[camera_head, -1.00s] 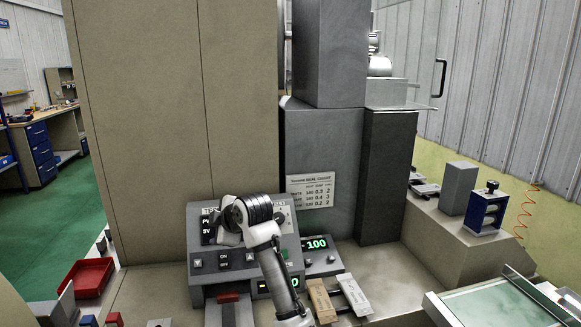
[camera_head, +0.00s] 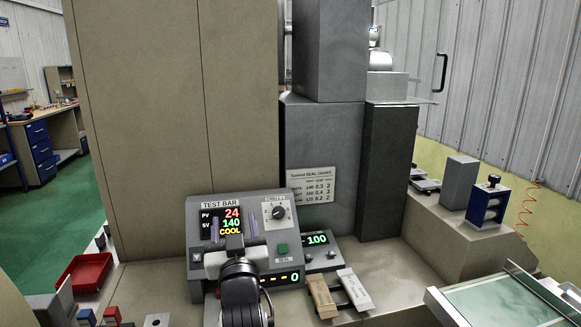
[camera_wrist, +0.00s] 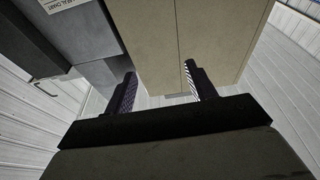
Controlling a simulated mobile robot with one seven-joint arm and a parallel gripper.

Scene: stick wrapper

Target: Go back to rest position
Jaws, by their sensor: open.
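My gripper (camera_head: 233,228) is in front of the TEST BAR control panel (camera_head: 268,240) in the head view, with my dark wrist below it. In the wrist view, its two fingers (camera_wrist: 162,84) stand well apart with nothing between them. It is open and empty. The wrist view looks past the fingers to a tall beige cabinet and a grey wall. The panel's display (camera_head: 222,222) reads 24, 140 and COOL. My wrist hides part of the panel's lower front.
A small unit reading 100 (camera_head: 318,245) stands right of the panel. Tan and white bars (camera_head: 322,298) lie in front of it. A red tray (camera_head: 85,273) is at the left. A blue-framed block (camera_head: 488,205) and a green-topped tray (camera_head: 500,305) are at the right.

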